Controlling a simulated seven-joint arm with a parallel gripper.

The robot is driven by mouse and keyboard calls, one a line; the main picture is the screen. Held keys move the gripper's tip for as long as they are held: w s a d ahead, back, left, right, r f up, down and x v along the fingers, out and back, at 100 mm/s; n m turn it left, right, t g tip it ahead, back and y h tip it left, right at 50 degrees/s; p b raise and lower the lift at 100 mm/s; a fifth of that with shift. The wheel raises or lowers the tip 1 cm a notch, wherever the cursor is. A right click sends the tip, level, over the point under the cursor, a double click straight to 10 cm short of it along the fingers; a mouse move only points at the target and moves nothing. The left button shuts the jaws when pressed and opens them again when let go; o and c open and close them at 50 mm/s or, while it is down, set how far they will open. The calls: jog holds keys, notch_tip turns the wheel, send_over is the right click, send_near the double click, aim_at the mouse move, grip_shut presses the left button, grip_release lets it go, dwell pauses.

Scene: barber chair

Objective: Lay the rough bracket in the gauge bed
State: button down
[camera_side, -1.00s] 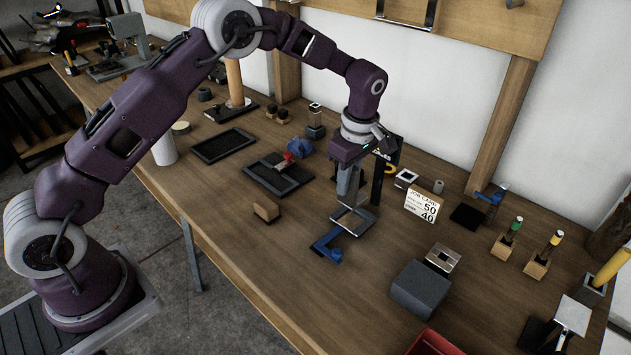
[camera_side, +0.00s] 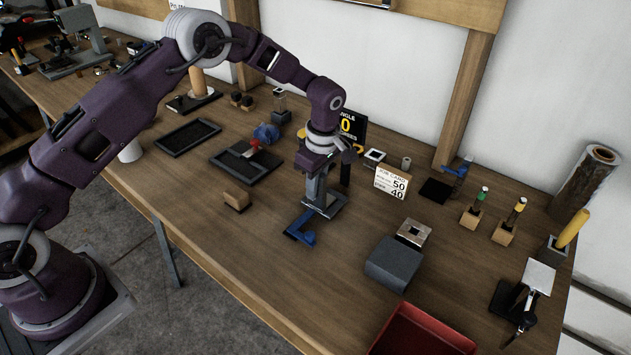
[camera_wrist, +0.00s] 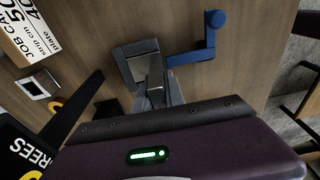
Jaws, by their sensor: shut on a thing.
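My gripper (camera_side: 318,196) points down at a grey metal plate on the bench. In the wrist view my gripper (camera_wrist: 158,92) is shut on a grey metal piece, which I take for the rough bracket; the fingers hide most of it. The grey plate (camera_side: 338,206) with a cranked blue arm (camera_side: 301,229) beside it looks like the gauge bed. The plate (camera_wrist: 125,62) and the round-ended blue arm (camera_wrist: 207,44) also show in the wrist view. The fingertips are at or just above the plate; I cannot tell whether the held piece touches it.
A black angle display (camera_side: 352,127) and a job card (camera_side: 391,182) stand behind. A dark grey block (camera_side: 394,263) and a red tray (camera_side: 420,335) are at front right. A small wooden block (camera_side: 237,200) is left. The bench between the wooden block and red tray is mostly clear.

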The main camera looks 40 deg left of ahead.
dwell(0.4)
jog(key=c, duration=1.3)
grip_release()
jog(key=r, duration=0.7)
jog(key=shift+d, duration=0.4)
jog(key=shift+r, duration=0.15)
